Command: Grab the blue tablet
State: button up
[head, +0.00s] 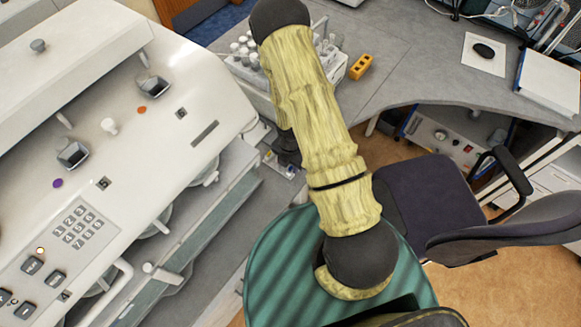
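I cannot make out a blue tablet for certain in the head view. A small flat patch with bluish and pale spots (283,168) lies on the counter just left of my arm, too small to read. My arm, in a yellowish sleeve with dark joints, crosses the middle of the view and hides what is behind it. A dark part that seems to be my gripper (286,147) shows only partly beside the sleeve, just above that patch. Its fingers are not clear, so I cannot tell whether it is open or holds anything.
A large white machine (215,75) with a keypad (76,227), an orange spot (141,110) and a purple spot (57,183) fills the left. A rack of white-capped bottles (247,50) and a yellow block (360,66) stand on the grey counter. A dark chair (430,200) is at right.

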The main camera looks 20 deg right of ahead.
aim_at(291, 167)
grip_shut()
jog(key=shift+r, duration=0.1)
notch_tip(291, 167, up, 10)
jog(key=b, duration=0.1)
jog(key=shift+b, duration=0.4)
dwell(0.7)
